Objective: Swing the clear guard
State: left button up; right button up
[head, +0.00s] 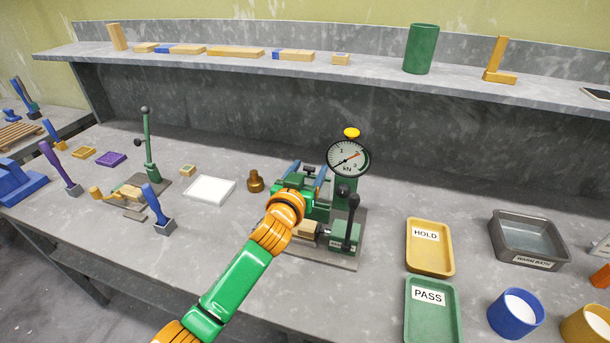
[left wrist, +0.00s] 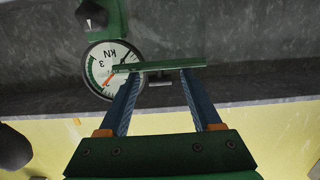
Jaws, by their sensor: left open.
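The press (head: 343,195) stands mid-bench, with a green body, a round kN gauge (head: 348,157) and a black-knobbed lever (head: 351,222). My left gripper (head: 308,168) is over the left part of the press, its blue fingers apart. In the left wrist view, the open fingers (left wrist: 159,75) point toward a thin green bar (left wrist: 160,66) beside the gauge (left wrist: 112,70). I cannot tell whether they touch the bar, or whether it belongs to the clear guard. The clear panel itself cannot be made out. My forearm and wrist hide part of the press. My right gripper is not in view.
A yellow HOLD tray (head: 429,264), a green PASS tray (head: 432,325) and a grey bath (head: 529,217) lie right of the press. A brass weight (head: 255,181), white tile (head: 209,197) and green-levered fixture (head: 150,160) stand left. A shelf (head: 385,75) runs behind.

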pick_arm(q)
jog(key=v, duration=0.5)
jog(key=shift+s+a, duration=0.1)
jog(key=shift+s, duration=0.25)
